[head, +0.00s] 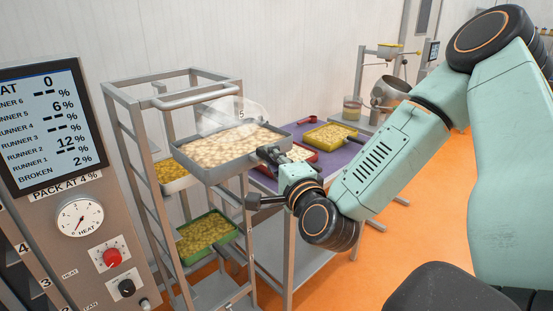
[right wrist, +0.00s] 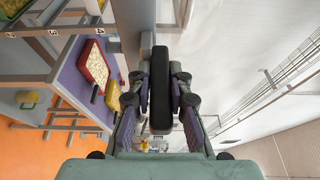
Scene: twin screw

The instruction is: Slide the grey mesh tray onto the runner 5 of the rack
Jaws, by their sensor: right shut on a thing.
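The grey mesh tray (head: 235,167), filled with pale round pieces, is level at the upper part of the rack (head: 150,196) in the head view. Its left part overlaps the rack's opening and its right end sticks out past the post marked 5. I cannot tell whether its edges rest on runner 5. My right gripper (head: 271,154) is shut on the tray's dark handle, at the right end. In the right wrist view the handle (right wrist: 160,92) stands between the fingers (right wrist: 160,84). My left gripper is not in view.
A white tray (head: 168,187) and a green tray (head: 207,253) sit lower in the rack. A purple-topped table (head: 263,179) with a red tray (head: 300,160) and a yellow tray (head: 329,148) stands right. The control panel (head: 75,208) stands close on the left.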

